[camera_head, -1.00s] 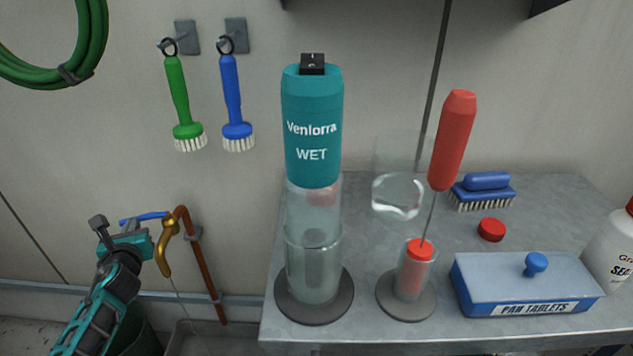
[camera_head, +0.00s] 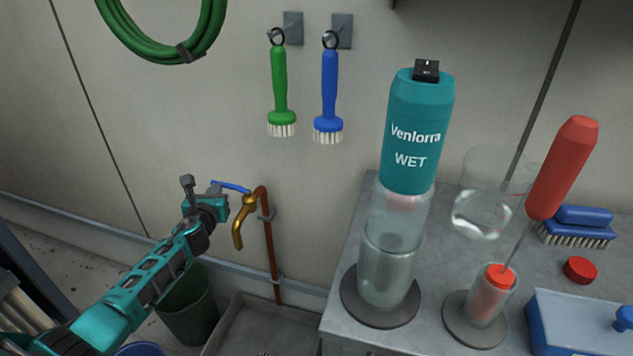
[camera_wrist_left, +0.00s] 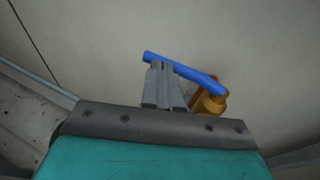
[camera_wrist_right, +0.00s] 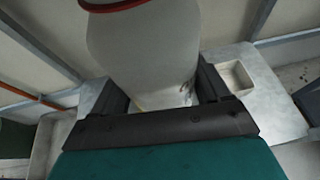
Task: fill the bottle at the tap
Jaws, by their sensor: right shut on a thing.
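The brass tap (camera_head: 241,221) with a blue lever (camera_head: 232,187) is on a copper pipe by the wall. No water stream shows under its spout. My left gripper (camera_head: 203,200) is at the lever's free end. In the left wrist view its fingers (camera_wrist_left: 164,85) are together, their tips at or against the blue lever (camera_wrist_left: 186,73); contact is hard to judge. In the right wrist view my right gripper (camera_wrist_right: 165,95) is shut on a pale bottle (camera_wrist_right: 143,50) with a red rim at the top edge. This bottle and gripper are outside the head view.
A grey trough (camera_head: 259,328) is below the tap, with a dark green bin (camera_head: 190,310) beside it. The bench (camera_head: 345,290) at right holds a Venlorra WET device (camera_head: 417,125), a red-handled tool (camera_head: 563,168) and a blue box (camera_head: 575,330). Brushes hang above.

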